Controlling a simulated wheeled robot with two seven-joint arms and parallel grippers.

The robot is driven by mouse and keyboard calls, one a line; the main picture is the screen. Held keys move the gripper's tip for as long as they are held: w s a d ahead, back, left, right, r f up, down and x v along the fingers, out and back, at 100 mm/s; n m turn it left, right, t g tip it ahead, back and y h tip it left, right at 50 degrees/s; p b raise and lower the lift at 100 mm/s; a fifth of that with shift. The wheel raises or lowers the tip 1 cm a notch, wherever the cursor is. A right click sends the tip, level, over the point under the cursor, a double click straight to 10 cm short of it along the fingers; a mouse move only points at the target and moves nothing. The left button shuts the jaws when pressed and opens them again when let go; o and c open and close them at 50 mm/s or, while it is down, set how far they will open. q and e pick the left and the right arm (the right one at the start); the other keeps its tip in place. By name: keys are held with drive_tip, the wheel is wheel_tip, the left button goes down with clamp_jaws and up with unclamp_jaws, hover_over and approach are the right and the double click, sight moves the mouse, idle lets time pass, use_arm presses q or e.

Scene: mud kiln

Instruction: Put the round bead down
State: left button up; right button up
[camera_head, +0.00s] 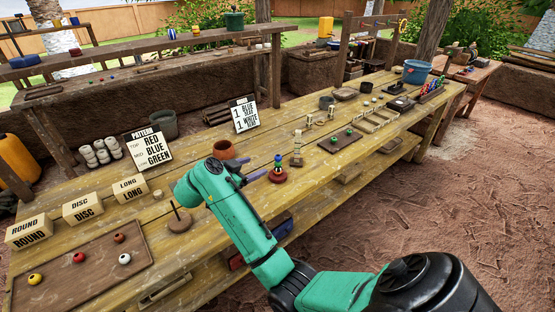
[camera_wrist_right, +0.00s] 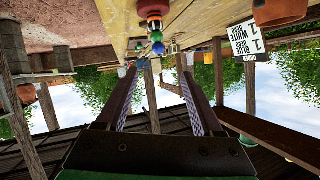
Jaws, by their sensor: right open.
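My right gripper (camera_head: 252,172) is open, reaching over the table toward a small red stand (camera_head: 277,176). Small round beads, blue (camera_head: 278,158) and green (camera_head: 278,164), are stacked on the stand. In the right wrist view, which is upside down, the red stand (camera_wrist_right: 153,10), green bead (camera_wrist_right: 157,36) and blue bead (camera_wrist_right: 158,47) are beyond the open, empty fingers (camera_wrist_right: 157,78). The stack stands apart from the fingers. On the brown tray (camera_head: 75,285) lie a yellow bead (camera_head: 35,279), a white bead (camera_head: 125,258) and two red beads (camera_head: 79,257). My left gripper is out of view.
Blocks marked ROUND (camera_head: 29,230), DISC (camera_head: 83,207) and LONG (camera_head: 131,189) line the left side. A pattern card (camera_head: 148,150), a bead card (camera_head: 245,115) and a clay pot (camera_head: 223,150) stand behind. A wooden peg base (camera_head: 179,221) is left of my arm.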

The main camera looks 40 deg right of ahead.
sight(276, 159)
drive_tip(key=p+x, duration=0.1)
drive_tip(key=x, duration=1.2)
drive_tip(key=shift+s, duration=0.2)
clamp_jaws()
